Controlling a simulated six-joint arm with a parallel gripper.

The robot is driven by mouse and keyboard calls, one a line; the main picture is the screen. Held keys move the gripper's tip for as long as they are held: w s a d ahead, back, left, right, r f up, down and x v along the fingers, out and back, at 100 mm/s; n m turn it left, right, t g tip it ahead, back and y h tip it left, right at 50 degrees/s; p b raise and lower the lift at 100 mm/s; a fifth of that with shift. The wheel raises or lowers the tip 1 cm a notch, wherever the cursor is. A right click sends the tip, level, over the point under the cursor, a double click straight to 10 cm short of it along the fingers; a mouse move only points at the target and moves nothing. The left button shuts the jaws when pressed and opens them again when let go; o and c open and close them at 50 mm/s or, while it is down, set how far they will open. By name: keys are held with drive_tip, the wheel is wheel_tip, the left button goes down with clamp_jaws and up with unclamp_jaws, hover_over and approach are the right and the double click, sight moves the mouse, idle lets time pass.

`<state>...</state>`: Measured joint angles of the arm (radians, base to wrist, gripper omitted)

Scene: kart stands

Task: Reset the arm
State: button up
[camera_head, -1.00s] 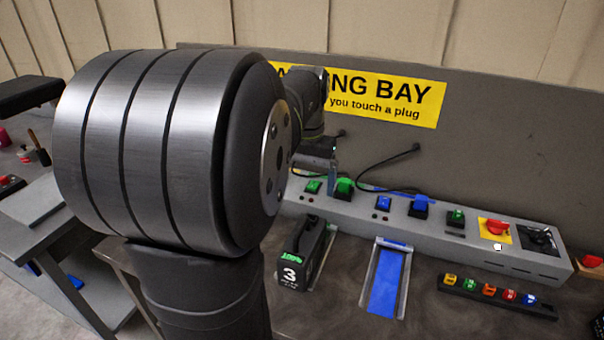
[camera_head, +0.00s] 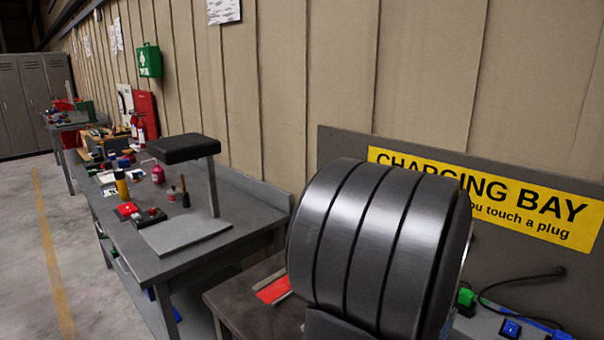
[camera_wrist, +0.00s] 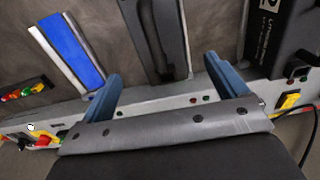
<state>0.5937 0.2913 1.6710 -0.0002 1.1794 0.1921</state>
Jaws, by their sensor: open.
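My gripper (camera_wrist: 161,67) shows in the wrist view with its two blue-grey fingers spread wide and nothing between them. It is over the grey charging strip (camera_wrist: 185,102). Beyond the fingertips a long dark object (camera_wrist: 160,35) lies along a pale-edged bay; I cannot tell what it is. In the head view my own arm fills the lower right and the gripper is not seen.
A blue-floored bay (camera_wrist: 70,55) lies left in the wrist view. A black pack (camera_wrist: 272,35) with white print stands upper right, near a yellow plug (camera_wrist: 287,101) with a cable. In the head view a cluttered grey workbench (camera_head: 225,245) stands left, with open floor beyond.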

wheel_tip(320, 180, down, 8)
drive_tip(key=shift+f, duration=0.25)
drive_tip(key=shift+w+d, duration=0.15)
drive_tip(key=shift+r, duration=0.1)
drive_tip(key=shift+r, duration=0.45)
wheel_tip(320, 180, up, 16)
wheel_tip(320, 180, down, 17)
drive_tip(key=shift+f, duration=0.15)
drive_tip(key=w+d, duration=0.1)
drive_tip(key=w+d+r, duration=0.1)
drive_tip(key=w+d, duration=0.1)
wheel_tip(320, 180, up, 16)
idle(0.5)
